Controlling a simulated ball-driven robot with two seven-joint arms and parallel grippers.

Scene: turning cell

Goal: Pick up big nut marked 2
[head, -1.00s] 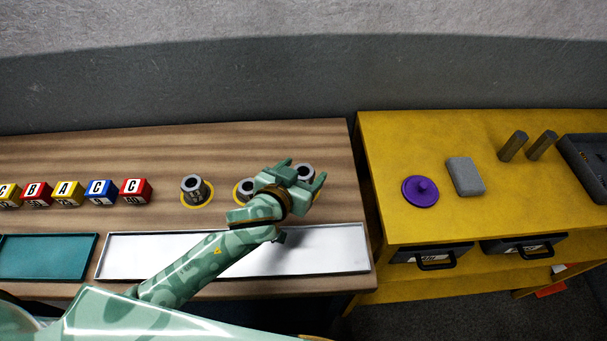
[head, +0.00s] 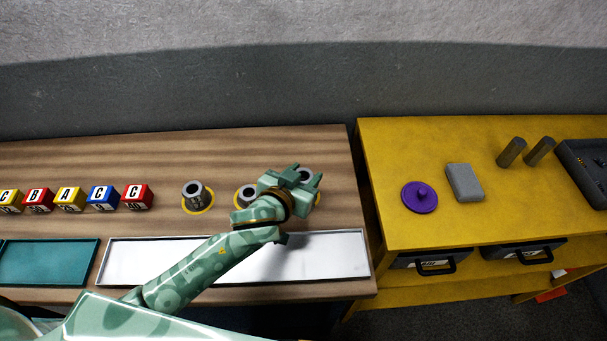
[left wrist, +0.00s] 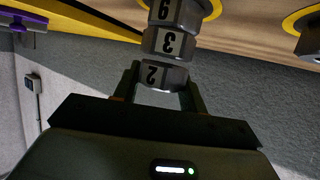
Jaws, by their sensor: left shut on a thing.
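The big nut marked 2 (left wrist: 165,76) is dark grey and sits at the free end of a stack in the left wrist view. It touches the nut marked 3 (left wrist: 168,43), and another marked nut (left wrist: 180,12) lies beyond that. My left gripper (left wrist: 160,88) has one finger on each side of the nut marked 2 and is shut on it. In the head view my left gripper (head: 305,182) is at the rightmost stack, with the top nut's grey ring (head: 306,174) partly hidden between the fingers. My right gripper is not in view.
Two more nut stacks stand to the left, one clear (head: 195,194) and one beside my wrist (head: 246,195). Lettered cubes (head: 103,197), a teal tray (head: 48,262) and a white tray (head: 150,262) share the wooden table. A yellow bench (head: 400,150) stands right.

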